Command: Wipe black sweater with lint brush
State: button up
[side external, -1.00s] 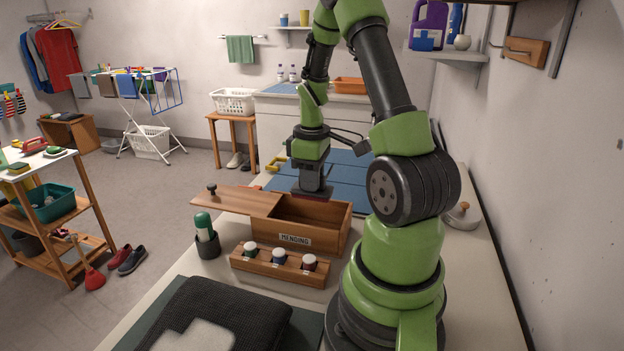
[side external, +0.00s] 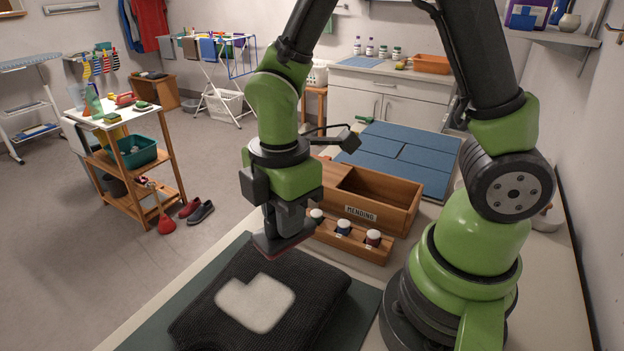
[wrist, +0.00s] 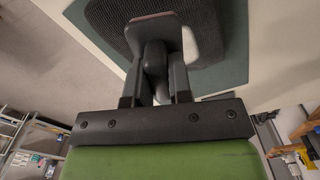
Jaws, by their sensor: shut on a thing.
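The black sweater (side external: 318,287) lies folded on a dark green mat (side external: 362,315) near the front of the table. A pale patch of lint (side external: 256,303) covers part of its top. My gripper (side external: 287,218) is shut on the lint brush (side external: 283,243), a dark flat-headed brush with a reddish underside. The brush is at the sweater's far edge; I cannot tell whether it touches the cloth. In the wrist view the brush (wrist: 155,22) sits between the fingers, with the sweater (wrist: 108,18) beyond it and part of the pale patch beside it.
A wooden mending box (side external: 385,196) stands behind the sweater, its compartment open. A wooden rack (side external: 350,243) with several white-capped bottles sits between them, close to my gripper's right. Blue panels (side external: 400,160) lie farther back. The mat's right side is clear.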

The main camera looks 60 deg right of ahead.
aim_at(235, 280)
jog(key=s+a+n, duration=0.4)
jog(key=a, duration=0.2)
jog(key=shift+w+d+f, duration=0.1)
jog(key=shift+d+f, duration=0.05)
jog(key=shift+f, duration=2.65)
notch_tip(235, 280, down, 2)
jog(key=shift+f, duration=0.15)
jog(key=shift+w, duration=0.95)
grip_shut()
jog(key=shift+w, duration=0.35)
jog(key=shift+w+d, duration=0.15)
jog(key=shift+w, duration=2.5)
jog(key=shift+w+d, duration=0.1)
jog(key=shift+w, duration=1)
jog(key=shift+s+a, duration=0.15)
jog(key=shift+s, duration=2.35)
jog(key=shift+s+a, duration=0.1)
jog(key=shift+s, duration=2.35)
jog(key=shift+a, duration=0.75)
jog(key=shift+w+d, duration=0.2)
jog(key=shift+w, duration=2.45)
jog(key=shift+w+d, duration=0.15)
jog(key=shift+w, duration=2.5)
jog(key=shift+s+a, duration=0.15)
jog(key=shift+s, duration=2.45)
jog(key=shift+s+a, duration=0.15)
jog(key=shift+s, duration=2.45)
jog(key=shift+s+r, duration=0.1)
jog(key=shift+r, duration=0.15)
notch_tip(235, 280, up, 8)
